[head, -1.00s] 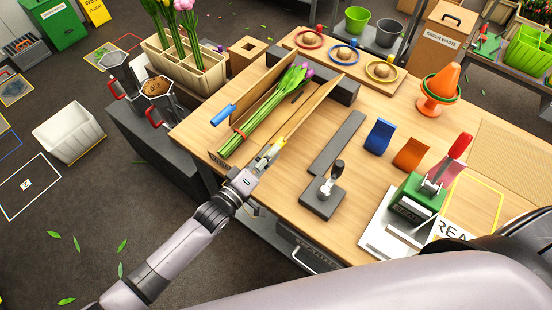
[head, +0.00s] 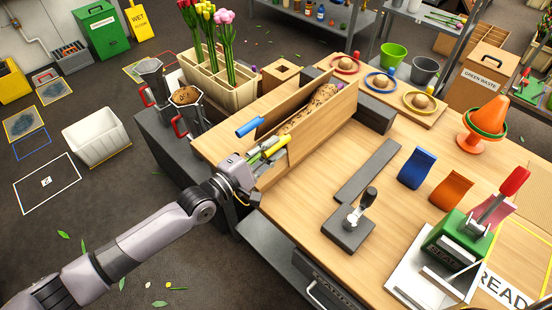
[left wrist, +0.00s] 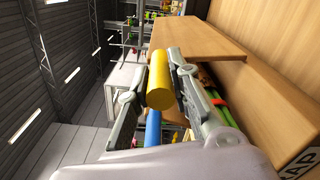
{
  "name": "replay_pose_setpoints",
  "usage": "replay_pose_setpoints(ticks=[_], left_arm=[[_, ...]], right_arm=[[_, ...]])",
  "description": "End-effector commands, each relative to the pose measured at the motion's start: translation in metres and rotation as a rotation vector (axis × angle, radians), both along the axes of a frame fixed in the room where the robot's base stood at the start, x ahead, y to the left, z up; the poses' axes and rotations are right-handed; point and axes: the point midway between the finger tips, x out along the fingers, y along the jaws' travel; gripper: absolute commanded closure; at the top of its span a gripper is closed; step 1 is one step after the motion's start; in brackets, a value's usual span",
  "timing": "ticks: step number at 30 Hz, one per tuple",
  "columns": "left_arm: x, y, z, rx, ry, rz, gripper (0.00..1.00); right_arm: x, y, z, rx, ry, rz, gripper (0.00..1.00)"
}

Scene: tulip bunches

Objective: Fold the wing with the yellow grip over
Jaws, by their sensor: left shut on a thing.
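The wooden wing with the yellow grip (head: 322,130) stands raised, its broad outer face showing in the head view. My left gripper (head: 260,157) is shut on the yellow grip (head: 284,141); the yellow cylinder (left wrist: 159,82) sits between the fingers in the left wrist view. The other wing, with the blue grip (head: 250,127), stands up behind it. Brown speckled wrap (head: 314,108) shows between the wings. The tulip bunch is mostly hidden in the head view; its green stems (left wrist: 228,115) and a red band show in the left wrist view. My right gripper is out of view.
A dark grey block (head: 375,112) stands at the wings' far end. A grey strip (head: 368,170) and a stamp-like tool (head: 350,228) lie to their right. Moka pots (head: 187,104) and a tulip planter (head: 218,83) stand to the left.

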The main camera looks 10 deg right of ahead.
Motion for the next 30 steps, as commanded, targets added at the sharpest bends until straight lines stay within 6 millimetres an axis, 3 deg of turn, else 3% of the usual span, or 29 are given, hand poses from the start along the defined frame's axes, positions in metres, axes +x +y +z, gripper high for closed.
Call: replay_pose_setpoints(ticks=[6,21,22,30], left_arm=[[0.0084,0.0077,-0.0041,0.011,-0.007,0.007,1.0],[0.0106,0.0098,-0.0035,0.013,-0.006,0.009,1.0],[0.0106,0.0098,-0.0035,0.013,-0.006,0.009,0.8],[0.0099,0.0092,-0.0037,0.012,-0.006,0.007,0.62]], right_arm=[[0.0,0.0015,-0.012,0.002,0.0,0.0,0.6],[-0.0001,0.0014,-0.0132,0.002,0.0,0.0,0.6],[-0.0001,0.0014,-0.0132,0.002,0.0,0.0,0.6],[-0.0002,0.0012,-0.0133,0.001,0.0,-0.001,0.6]])
